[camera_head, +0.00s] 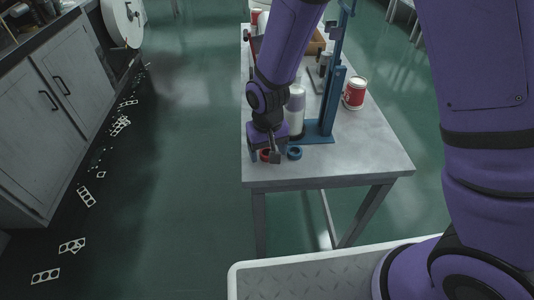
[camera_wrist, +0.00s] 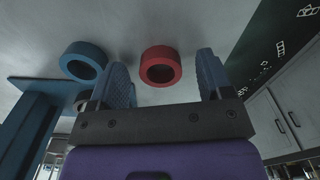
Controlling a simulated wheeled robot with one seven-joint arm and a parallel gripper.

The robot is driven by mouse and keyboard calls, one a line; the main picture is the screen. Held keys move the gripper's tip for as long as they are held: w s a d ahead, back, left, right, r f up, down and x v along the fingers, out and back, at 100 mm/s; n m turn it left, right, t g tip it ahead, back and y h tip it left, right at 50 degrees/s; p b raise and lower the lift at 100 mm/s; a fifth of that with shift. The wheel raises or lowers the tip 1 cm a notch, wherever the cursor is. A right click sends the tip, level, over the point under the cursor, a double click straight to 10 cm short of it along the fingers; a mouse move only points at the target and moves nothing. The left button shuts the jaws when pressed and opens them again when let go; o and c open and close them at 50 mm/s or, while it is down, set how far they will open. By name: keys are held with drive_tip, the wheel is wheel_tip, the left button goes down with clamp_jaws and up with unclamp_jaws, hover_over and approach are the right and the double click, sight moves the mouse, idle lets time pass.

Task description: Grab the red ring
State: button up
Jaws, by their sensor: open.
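The red ring (camera_wrist: 160,66) lies on the grey table near its front left corner. In the wrist view it sits between and just beyond the two blue fingers of my gripper (camera_wrist: 165,80), with a gap to each side. My gripper (camera_head: 268,157) is open and empty, low over the table. In the head view the red ring (camera_head: 265,155) shows only in part behind my gripper. A blue ring (camera_wrist: 84,62) lies to the left of the red one in the wrist view. The blue ring (camera_head: 294,153) is to the right of my gripper in the head view.
A blue press stand (camera_head: 329,115) stands on the table (camera_head: 375,150) just behind the blue ring. A white cylinder (camera_head: 296,110) stands near my wrist. A red and white can (camera_head: 355,93) is farther right. The table's front right is clear.

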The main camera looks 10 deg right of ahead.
drive_tip(key=shift+f, duration=0.15)
drive_tip(key=c, duration=1)
drive_tip(key=shift+r, duration=0.2)
